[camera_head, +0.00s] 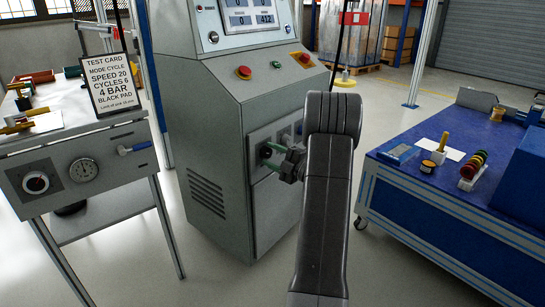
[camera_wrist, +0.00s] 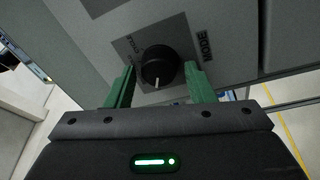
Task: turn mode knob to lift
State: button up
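I cannot read a LIFT label. My gripper (camera_wrist: 161,84) has green fingers, one on either side of the knob, with small gaps showing; it is open. In the head view, my gripper (camera_head: 273,156) is at the side panel of the grey cabinet (camera_head: 205,110), and my arm hides part of that panel.
A test card (camera_head: 112,83) reading MODE CYCLE stands on the left bench (camera_head: 75,140), which carries dials. A blue cart (camera_head: 440,195) with small parts stands at right. Red and green buttons are on the cabinet's sloped top. Floor between cabinet and cart is clear.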

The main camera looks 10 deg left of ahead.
jog(key=shift+o, duration=0.5)
jog(key=shift+s+d, duration=0.1)
jog(key=shift+d, duration=0.2)
jog(key=p+v, duration=0.3)
jog(key=v, duration=1)
jog(key=shift+a+f, duration=0.1)
jog(key=b+x, duration=0.3)
jog(key=x, duration=1)
jog(key=shift+a, duration=0.25)
